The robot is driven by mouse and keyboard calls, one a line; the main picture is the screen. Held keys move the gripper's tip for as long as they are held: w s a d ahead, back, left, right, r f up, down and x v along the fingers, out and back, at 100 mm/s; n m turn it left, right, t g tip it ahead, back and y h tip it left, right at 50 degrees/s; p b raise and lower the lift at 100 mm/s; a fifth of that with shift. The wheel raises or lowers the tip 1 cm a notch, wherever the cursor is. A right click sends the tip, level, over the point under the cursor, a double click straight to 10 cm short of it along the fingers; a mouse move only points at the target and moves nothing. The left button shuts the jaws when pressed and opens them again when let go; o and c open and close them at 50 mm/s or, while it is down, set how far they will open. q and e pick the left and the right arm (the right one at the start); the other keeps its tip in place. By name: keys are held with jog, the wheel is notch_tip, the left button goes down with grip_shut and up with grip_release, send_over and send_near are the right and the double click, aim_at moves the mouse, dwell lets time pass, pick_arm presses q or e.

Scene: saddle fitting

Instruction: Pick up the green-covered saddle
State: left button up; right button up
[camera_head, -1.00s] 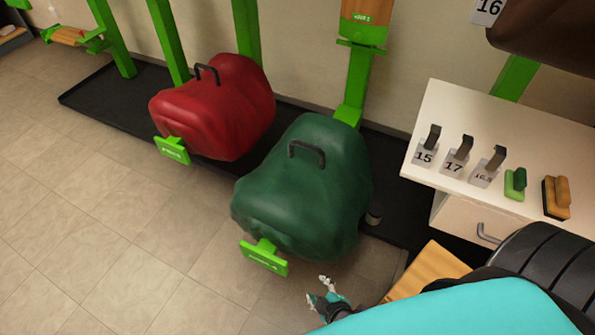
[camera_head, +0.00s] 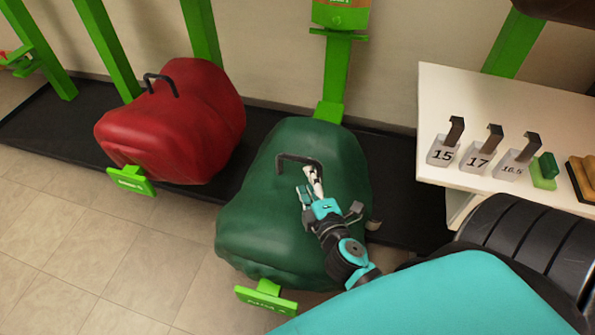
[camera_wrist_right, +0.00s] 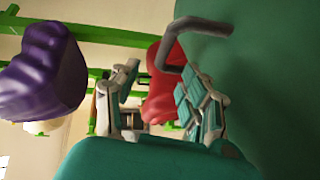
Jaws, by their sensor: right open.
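The green-covered saddle (camera_head: 262,215) sits on a green rack arm in the middle of the head view. It has a dark handle (camera_head: 290,158) on top. My right gripper (camera_head: 309,180) is just by the right end of this handle, over the cover. In the right wrist view the gripper (camera_wrist_right: 160,90) is open with nothing between its fingers. The handle (camera_wrist_right: 190,38) shows there above the right finger, with the green cover (camera_wrist_right: 275,80) filling the right side. I cannot tell whether the fingers touch the handle. My left gripper is not in view.
A red-covered saddle (camera_head: 170,128) with its own handle stands on the rack to the left. A white table (camera_head: 440,105) with numbered tags and brushes is at the right. A purple-covered saddle (camera_wrist_right: 42,75) shows in the right wrist view. Tiled floor (camera_head: 60,240) is clear at lower left.

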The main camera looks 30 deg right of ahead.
aim_at(297, 159)
jog(key=x, duration=0.7)
jog(key=f+b+x, duration=0.1)
jog(key=x, duration=0.3)
jog(key=shift+r, duration=0.1)
grip_shut()
jog(key=shift+w+r, duration=0.1)
jog(key=shift+r, duration=0.15)
